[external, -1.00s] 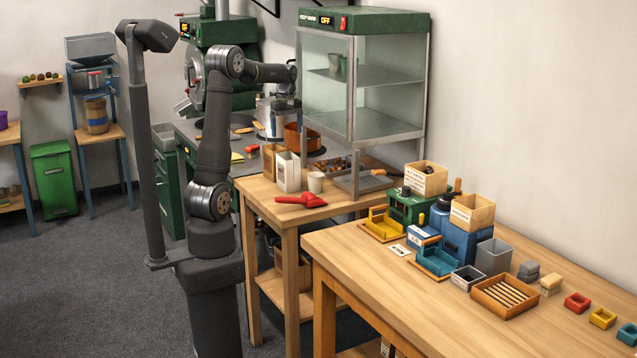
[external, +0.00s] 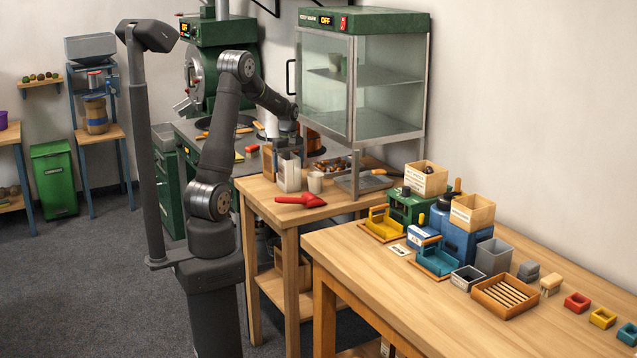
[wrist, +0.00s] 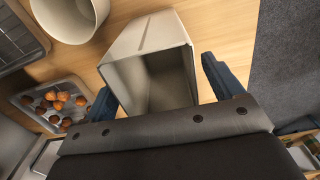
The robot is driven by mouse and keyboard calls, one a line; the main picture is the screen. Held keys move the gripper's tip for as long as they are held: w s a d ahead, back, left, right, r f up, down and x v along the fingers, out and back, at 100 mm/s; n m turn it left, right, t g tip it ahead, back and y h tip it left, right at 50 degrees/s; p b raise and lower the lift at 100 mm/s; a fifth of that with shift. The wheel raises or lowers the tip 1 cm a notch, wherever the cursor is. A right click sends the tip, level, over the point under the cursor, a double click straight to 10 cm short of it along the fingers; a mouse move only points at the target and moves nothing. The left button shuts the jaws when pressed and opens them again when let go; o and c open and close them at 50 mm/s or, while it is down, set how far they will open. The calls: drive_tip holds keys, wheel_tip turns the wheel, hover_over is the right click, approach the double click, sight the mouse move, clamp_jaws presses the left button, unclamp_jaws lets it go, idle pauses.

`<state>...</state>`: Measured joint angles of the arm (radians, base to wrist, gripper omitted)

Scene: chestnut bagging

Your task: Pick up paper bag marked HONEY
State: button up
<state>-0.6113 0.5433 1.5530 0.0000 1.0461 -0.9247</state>
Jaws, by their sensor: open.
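A pale, open-topped paper bag (external: 289,173) stands upright at the near left part of the small wooden table. I cannot read any marking on it, so I cannot tell if it is the HONEY one. A brown bag (external: 268,160) stands just behind it. My gripper (external: 288,145) points down over the pale bag. In the wrist view the pale bag (wrist: 145,40) lies between the two blue fingers of my gripper (wrist: 158,78), its mouth facing the camera. The fingers are apart, with a visible gap on the right side; contact on the left is unclear.
A white cup (external: 315,182) stands close beside the bag; a red scoop (external: 300,201) lies in front. A tray of chestnuts (wrist: 52,103) is nearby. The glass warming cabinet (external: 365,85) stands over the table's back right.

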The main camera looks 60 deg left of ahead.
drive_tip(key=shift+f, duration=0.1)
drive_tip(key=shift+c, duration=0.3)
drive_tip(key=c, duration=1.2)
